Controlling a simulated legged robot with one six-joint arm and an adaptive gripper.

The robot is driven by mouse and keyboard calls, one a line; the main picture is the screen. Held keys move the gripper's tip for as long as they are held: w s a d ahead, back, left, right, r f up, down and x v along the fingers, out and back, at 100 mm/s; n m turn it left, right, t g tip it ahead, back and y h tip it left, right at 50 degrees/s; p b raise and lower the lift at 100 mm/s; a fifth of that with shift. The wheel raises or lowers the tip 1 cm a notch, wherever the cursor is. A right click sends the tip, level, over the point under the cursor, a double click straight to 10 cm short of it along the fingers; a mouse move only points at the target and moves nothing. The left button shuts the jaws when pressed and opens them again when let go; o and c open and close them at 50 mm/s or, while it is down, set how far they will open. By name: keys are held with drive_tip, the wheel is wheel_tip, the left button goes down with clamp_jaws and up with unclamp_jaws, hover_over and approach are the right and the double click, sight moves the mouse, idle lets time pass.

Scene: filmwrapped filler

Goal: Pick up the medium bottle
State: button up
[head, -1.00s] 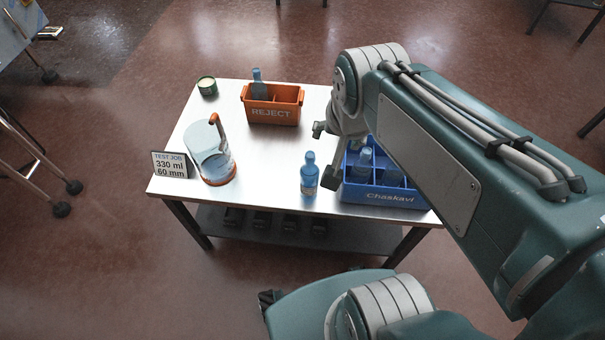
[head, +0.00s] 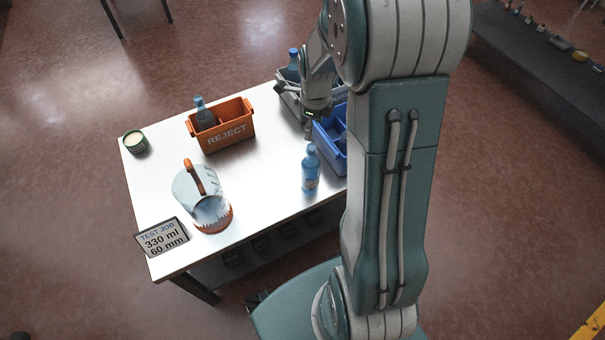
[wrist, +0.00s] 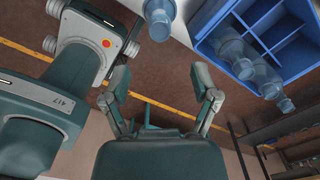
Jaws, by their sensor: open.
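A blue bottle (head: 311,172) with a label stands upright on the table, in front of the blue crate (head: 340,160). The bottle's end also shows at the top of the wrist view (wrist: 158,18). Another bottle (head: 205,117) stands in the orange REJECT bin (head: 228,138), and one (head: 293,65) stands in a grey crate (head: 292,103). Several bottles (wrist: 245,62) show in the blue crate in the wrist view. Which one is medium I cannot tell by size. My gripper (head: 311,122) is over the crates' edge, behind the standing bottle; in the wrist view its fingers (wrist: 161,75) are apart and empty.
A clear jug (head: 205,208) with an orange handle stands at the left of the table. A TEST JOB card (head: 162,237) reads 330 ml, 60 mm. A small green tin (head: 135,142) stands at the far left. My arm hides the table's right side.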

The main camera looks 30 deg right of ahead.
sight(311, 153)
drive_tip(key=shift+a+f+m, duration=0.15)
drive_tip(key=shift+f+m, duration=0.25)
drive_tip(key=shift+f, duration=0.25)
drive_tip(key=f, duration=0.4)
drive_tip(key=shift+d+f, duration=0.2)
drive_tip(key=shift+f, duration=0.2)
drive_tip(key=f, duration=0.5)
drive_tip(key=shift+w+a, duration=0.15)
drive_tip(key=shift+a, duration=0.15)
drive_tip(key=shift+d+f, duration=0.15)
drive_tip(key=shift+f, duration=0.1)
drive_tip(key=shift+d, duration=0.1)
drive_tip(key=shift+c, duration=1.3)
clamp_jaws()
